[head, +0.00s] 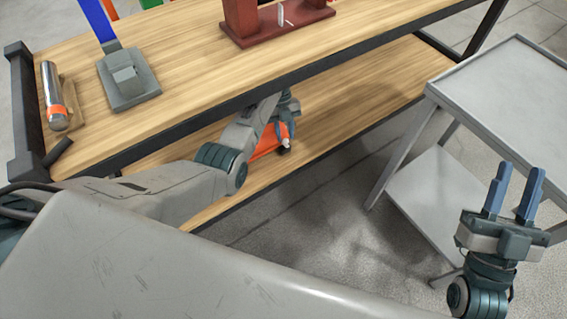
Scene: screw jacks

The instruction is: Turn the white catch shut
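A small white piece (281,15), which looks like a catch, stands upright on the dark red base of a red frame (240,20) at the back of the upper shelf; the top of the frame is cut off. An orange object (268,140) with a small white and black end (286,145) is at the lower shelf, partly behind my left arm. My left gripper (286,112) is beside it, under the upper shelf; its fingers are not clear. My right gripper (513,192) is open and empty at the right, its blue fingers pointing up.
The wooden upper shelf (190,70) with a dark front edge overhangs the lower shelf (350,95). A grey stand with a blue post (130,78) and a silver cylinder with an orange band (53,95) are at the left. A grey cart (510,90) stands right.

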